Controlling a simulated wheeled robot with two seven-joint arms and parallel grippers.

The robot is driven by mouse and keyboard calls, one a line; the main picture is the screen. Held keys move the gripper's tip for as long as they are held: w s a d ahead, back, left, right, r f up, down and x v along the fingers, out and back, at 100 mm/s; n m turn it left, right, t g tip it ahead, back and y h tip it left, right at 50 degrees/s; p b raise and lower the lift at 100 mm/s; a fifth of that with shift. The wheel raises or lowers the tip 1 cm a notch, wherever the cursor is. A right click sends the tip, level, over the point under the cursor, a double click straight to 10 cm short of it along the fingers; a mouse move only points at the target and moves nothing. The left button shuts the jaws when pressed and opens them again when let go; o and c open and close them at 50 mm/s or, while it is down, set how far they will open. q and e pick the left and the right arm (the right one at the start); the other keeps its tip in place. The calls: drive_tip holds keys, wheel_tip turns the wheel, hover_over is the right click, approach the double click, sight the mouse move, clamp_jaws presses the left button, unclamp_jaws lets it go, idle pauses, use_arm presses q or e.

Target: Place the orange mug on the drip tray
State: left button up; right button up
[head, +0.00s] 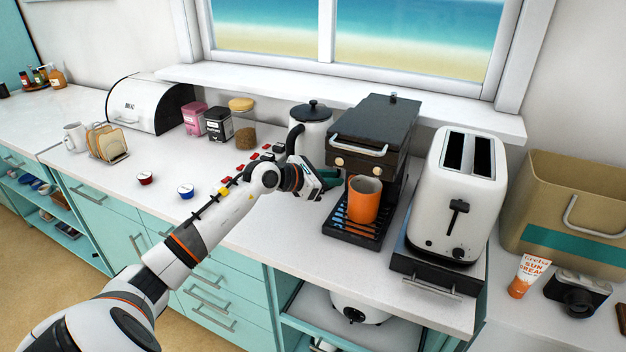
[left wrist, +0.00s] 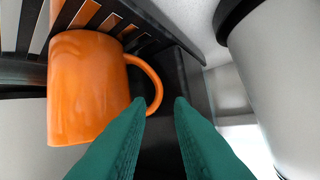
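The orange mug (head: 362,204) stands upright on the black slatted drip tray (head: 354,238) of the dark coffee machine (head: 372,130). In the left wrist view the mug (left wrist: 88,95) appears upside down, its base at the slats of the tray (left wrist: 112,22). Its handle (left wrist: 152,78) points towards my left gripper (left wrist: 160,104). The gripper's green fingers are apart with nothing held between them, and one fingertip overlaps the handle's end in the picture. In the head view my left gripper (head: 328,177) is just left of the mug. My right gripper is not in view.
A white toaster (head: 462,190) stands close on the right of the coffee machine. A white kettle-like pot (head: 313,128) stands behind my left gripper. Coffee capsules (head: 186,191) lie on the counter to the left. The counter front left of the tray (head: 285,235) is clear.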

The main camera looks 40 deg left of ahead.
use_arm(q)
drive_tip(key=b+v, duration=0.1)
drive_tip(key=v, duration=0.6)
drive_tip(key=shift+s+r, duration=0.15)
drive_tip(key=shift+s, duration=0.05)
